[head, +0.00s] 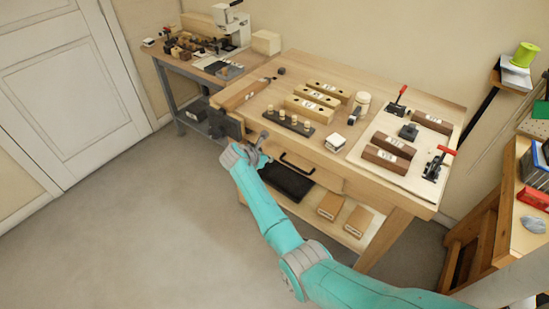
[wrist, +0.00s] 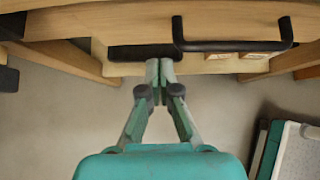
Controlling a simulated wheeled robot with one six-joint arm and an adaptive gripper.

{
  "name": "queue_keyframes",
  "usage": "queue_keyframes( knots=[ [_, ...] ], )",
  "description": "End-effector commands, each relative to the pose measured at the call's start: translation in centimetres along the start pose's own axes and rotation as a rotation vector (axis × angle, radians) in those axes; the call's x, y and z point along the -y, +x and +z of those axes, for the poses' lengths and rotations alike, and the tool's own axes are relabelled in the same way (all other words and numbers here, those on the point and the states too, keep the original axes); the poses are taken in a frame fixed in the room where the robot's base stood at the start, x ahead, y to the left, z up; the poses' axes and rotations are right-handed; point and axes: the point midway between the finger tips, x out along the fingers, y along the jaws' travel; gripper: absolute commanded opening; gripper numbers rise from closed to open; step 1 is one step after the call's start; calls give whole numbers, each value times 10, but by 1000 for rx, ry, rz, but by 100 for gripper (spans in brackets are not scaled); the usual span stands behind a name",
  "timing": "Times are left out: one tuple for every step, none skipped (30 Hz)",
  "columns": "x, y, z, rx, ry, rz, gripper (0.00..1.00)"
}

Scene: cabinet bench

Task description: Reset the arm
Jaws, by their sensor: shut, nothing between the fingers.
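My arm is teal and reaches from the lower right of the head view toward the front of the workbench (head: 380,103). My gripper (head: 262,140) is at the bench's front edge, close to the vise and left of the black drawer handle (head: 297,165). In the wrist view my gripper (wrist: 159,66) points toward the bench front, its two fingertips together with nothing between them. The black handle also shows in the wrist view (wrist: 235,45), to the right of the fingertips. I cannot tell whether the fingertips touch the bench.
A dark vise (head: 226,122) sits at the bench's left front corner. Wooden blocks, a dark peg strip (head: 289,125) and red-handled clamps (head: 437,163) lie on top. A lower shelf holds boxes (head: 331,205). A second bench stands back left. The floor at left is clear.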

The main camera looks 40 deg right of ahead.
Motion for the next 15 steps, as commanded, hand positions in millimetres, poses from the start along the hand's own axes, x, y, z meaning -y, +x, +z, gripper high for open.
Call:
queue_keyframes(
  knots=[
    [-1, -13, -1, 1, 0, 4, 0],
    [-1, -19, -2, 0, -1, 4, 0],
    [-1, -26, -2, -1, -2, 4, 0],
    [-1, -32, -2, -1, -2, 3, 0],
    [-1, -37, -2, -1, -2, 3, 0],
    [-1, -44, -2, -1, -2, 3, 0],
    [-1, -48, -2, -2, -2, 2, 0],
    [-1, -52, -2, -1, -2, 3, 0],
    [-1, -56, -2, -1, -2, 2, 0],
    [-1, -59, -2, -2, -2, 1, 0],
    [-1, -62, -2, -2, -2, 1, 0],
    [-1, -65, -2, -1, -2, 2, 0],
    [-1, -66, -2, -1, -3, 2, 0],
    [-1, -68, -2, -2, -3, 1, 0],
    [-1, -69, -2, -2, -3, 1, 0]
  ],
)
